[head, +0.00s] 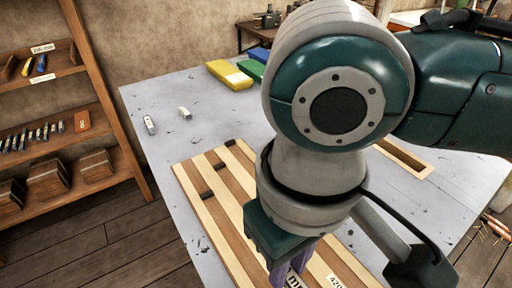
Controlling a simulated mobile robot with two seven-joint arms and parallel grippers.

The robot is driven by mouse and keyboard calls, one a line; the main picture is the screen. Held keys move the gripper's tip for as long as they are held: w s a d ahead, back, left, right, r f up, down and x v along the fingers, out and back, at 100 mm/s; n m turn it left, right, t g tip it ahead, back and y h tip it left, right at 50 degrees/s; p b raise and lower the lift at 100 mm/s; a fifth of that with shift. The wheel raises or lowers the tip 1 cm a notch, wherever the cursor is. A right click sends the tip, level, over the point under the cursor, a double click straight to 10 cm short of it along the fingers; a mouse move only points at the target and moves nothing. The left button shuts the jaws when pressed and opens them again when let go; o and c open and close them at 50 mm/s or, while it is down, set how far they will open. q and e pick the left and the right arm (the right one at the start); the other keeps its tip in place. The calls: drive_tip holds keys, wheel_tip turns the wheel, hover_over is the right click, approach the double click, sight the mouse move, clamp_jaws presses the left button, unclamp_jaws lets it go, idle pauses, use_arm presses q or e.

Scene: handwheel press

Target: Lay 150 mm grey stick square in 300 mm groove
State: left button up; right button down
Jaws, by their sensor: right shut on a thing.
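A slatted wooden board (187,187) with pale ribs and browner grooves lies on the grey table. Dark short pieces (208,195) lie across or in its grooves at the left and far end. My right gripper (290,272) is low over the board's near part, at the bottom edge of the view. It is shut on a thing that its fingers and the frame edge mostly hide. A white label ending in "mm" shows between the fingers; I cannot tell what it is on. I cannot make out the 150 mm grey stick or the 300 mm groove. My left gripper is not in view.
Two small grey pieces (149,125) lie on the table (150,100) beyond the board. Yellow (230,75), green and blue blocks stand at the back. A wooden frame (405,158) is right of my arm. A shelf (60,140) stands left.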

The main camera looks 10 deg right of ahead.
drive_tip(key=shift+s, duration=0.2)
wheel_tip(320, 180, down, 3)
drive_tip(key=shift+w+p, duration=0.1)
drive_tip(key=shift+p, duration=0.2)
wheel_tip(320, 180, down, 5)
drive_tip(key=b, duration=0.6)
drive_tip(key=shift+f+b, duration=0.5)
drive_tip(key=shift+f, duration=0.35)
drive_tip(key=shift+f, duration=0.3)
drive_tip(key=shift+f, duration=0.25)
drive_tip(key=shift+f, duration=0.45)
